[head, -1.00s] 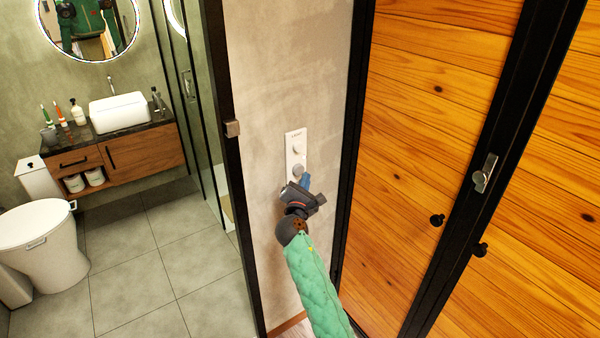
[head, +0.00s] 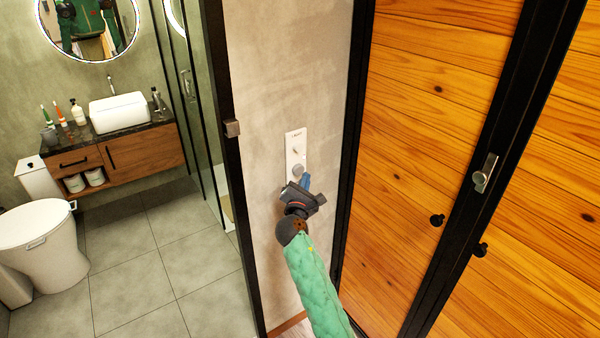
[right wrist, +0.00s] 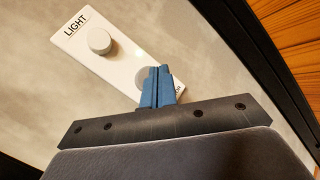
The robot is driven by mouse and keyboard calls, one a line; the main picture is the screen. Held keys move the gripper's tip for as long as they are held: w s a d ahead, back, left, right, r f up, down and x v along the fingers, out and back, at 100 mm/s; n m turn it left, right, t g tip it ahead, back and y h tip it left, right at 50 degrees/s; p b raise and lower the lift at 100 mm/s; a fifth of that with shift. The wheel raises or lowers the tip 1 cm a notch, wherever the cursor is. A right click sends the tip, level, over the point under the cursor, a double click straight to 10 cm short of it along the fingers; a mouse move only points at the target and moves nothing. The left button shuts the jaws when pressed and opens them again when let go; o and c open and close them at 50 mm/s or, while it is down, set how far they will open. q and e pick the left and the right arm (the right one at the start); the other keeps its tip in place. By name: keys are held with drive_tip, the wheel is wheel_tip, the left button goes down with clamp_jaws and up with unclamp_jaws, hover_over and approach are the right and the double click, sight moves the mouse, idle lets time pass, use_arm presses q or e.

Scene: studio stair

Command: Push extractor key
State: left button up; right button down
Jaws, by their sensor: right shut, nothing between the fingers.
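A white wall panel (head: 290,142) carries two round keys, one above the other. The upper key (head: 296,151) is beside the word LIGHT in the right wrist view (right wrist: 99,41). The lower key (head: 298,169) is grey in the head view; in the right wrist view my fingers partly cover it and most of its label. My right gripper (head: 306,181) is shut and empty, its blue fingertips together (right wrist: 158,72). They are at the lower part of the panel, right by the lower key; I cannot tell whether they touch it. My left gripper is out of view.
A black door frame (head: 232,200) stands left of the panel's wall, with the bathroom beyond it. A wooden door (head: 410,130) in a black frame is close on the right. The plaster wall (head: 290,70) above the panel is bare.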

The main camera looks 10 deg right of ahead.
drive_tip(key=shift+w+a, duration=0.1)
drive_tip(key=shift+w, duration=0.1)
idle(0.4)
drive_tip(key=shift+w, duration=0.25)
drive_tip(key=shift+w+a, duration=0.15)
drive_tip(key=shift+w, duration=0.15)
idle(0.6)
drive_tip(key=shift+w+a, duration=0.1)
drive_tip(key=shift+w, duration=0.15)
idle(0.4)
drive_tip(key=shift+s, duration=0.2)
drive_tip(key=shift+s+d+p, duration=0.35)
drive_tip(key=shift+s+p, duration=0.05)
drive_tip(key=shift+s, duration=0.4)
drive_tip(key=shift+s, duration=0.1)
